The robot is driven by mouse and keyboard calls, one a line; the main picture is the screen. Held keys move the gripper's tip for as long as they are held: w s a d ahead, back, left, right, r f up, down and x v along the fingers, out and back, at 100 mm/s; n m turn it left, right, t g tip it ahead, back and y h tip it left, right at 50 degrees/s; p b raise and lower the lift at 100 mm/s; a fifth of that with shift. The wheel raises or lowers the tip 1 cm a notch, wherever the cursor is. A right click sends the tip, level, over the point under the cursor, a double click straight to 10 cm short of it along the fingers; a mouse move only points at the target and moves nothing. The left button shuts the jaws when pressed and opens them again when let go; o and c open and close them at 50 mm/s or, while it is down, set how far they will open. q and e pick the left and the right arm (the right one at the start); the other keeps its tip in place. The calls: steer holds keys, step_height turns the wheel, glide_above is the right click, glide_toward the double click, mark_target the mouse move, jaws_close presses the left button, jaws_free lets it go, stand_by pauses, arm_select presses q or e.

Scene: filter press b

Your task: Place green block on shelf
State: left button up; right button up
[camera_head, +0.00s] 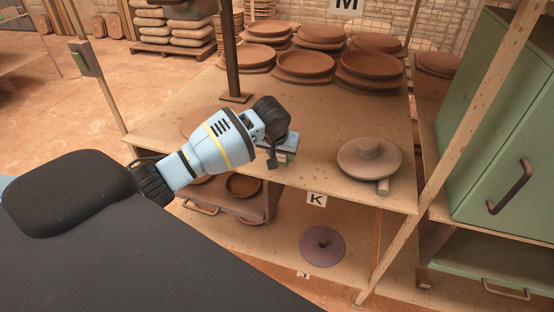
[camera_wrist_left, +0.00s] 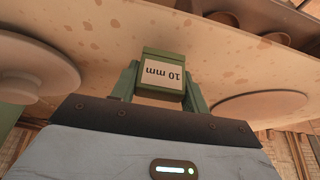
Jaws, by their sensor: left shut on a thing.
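My left gripper (camera_head: 281,152) is over the front part of the upper shelf (camera_head: 325,125), close to its front edge. It is shut on the green block (camera_head: 285,160), which is mostly hidden by the gripper in the head view. In the left wrist view the green block (camera_wrist_left: 162,77) sits between the two green fingers and bears a white "10 mm" label, upside down in that picture. I cannot tell whether the block touches the shelf. My right gripper is not in view.
A round lidded piece (camera_head: 369,158) lies right of my gripper on the shelf. Stacked clay plates (camera_head: 304,65) fill the back. A dark post (camera_head: 231,60) stands behind the gripper. A slanted wooden post (camera_head: 450,150) and a green cabinet (camera_head: 500,120) are at right. Bare board lies between.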

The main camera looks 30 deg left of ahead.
arm_select(q)
steer(key=shift+w+a+f, duration=0.1)
steer(key=shift+a+f, duration=0.3)
steer(key=shift+f, duration=0.4)
steer(key=shift+w+a+f, duration=0.1)
steer(key=shift+a+f, duration=0.25)
steer(key=shift+f, duration=0.6)
steer(key=shift+f, duration=0.1)
steer(key=o, duration=1)
steer(key=shift+s+r, duration=0.1)
steer(key=shift+r, duration=0.35)
steer(key=v, duration=1.1)
steer(key=shift+s, duration=0.2)
